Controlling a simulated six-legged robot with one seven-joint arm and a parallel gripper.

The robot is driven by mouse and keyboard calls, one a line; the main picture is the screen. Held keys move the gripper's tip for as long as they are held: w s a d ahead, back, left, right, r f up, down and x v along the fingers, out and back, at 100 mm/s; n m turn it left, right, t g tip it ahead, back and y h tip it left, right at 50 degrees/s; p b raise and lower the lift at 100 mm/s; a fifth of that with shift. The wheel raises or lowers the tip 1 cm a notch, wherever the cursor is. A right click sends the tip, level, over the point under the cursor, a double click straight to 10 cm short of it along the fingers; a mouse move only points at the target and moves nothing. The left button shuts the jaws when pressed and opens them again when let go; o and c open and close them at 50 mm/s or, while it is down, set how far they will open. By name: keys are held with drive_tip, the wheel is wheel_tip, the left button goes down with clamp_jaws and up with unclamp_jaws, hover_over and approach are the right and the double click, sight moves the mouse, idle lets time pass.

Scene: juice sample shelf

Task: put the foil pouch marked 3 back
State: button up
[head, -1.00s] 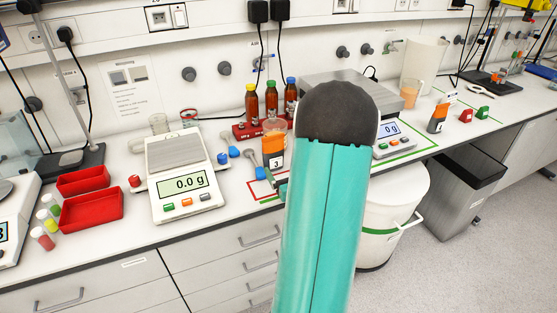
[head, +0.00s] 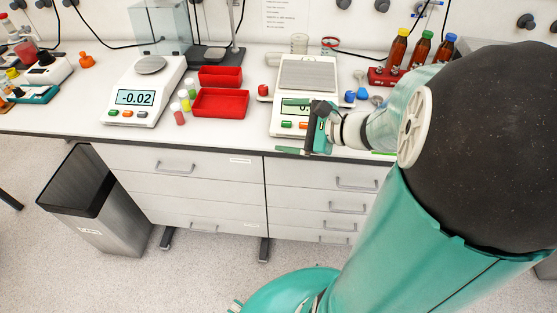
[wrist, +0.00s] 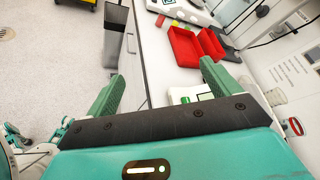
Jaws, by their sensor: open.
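The foil pouch marked 3 is not visible in either current view. The part of the bench right of the near balance is hidden behind my arm in the head view. My gripper (head: 308,130) is in front of the near balance (head: 307,75), at the bench's front edge, and partly covers its display. In the wrist view my gripper (wrist: 160,84) has its two green fingers spread wide, with nothing between them. Past the fingers lie the drawer fronts, the bench edge and the floor.
Red trays (head: 221,102) and capped vials (head: 178,113) stand left of the balance. Another balance (head: 146,88) is farther left. Amber bottles in a red rack (head: 388,76) stand at the back right. A bin (head: 97,200) stands on the floor; the floor before the drawers is clear.

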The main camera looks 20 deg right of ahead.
drive_tip(key=s+a+n+g+h, duration=0.3)
drive_tip(key=s+a+n+g, duration=0.5)
drive_tip(key=a+n, duration=0.4)
drive_tip(key=s+d+r+n+t+h, duration=0.2)
drive_tip(key=s+d+r+n+h, duration=0.1)
drive_tip(key=n, duration=0.5)
drive_tip(key=shift+s+r+n+t+h, duration=0.35)
drive_tip(key=shift+s+r+h, duration=0.55)
drive_tip(key=shift+r+h, duration=0.4)
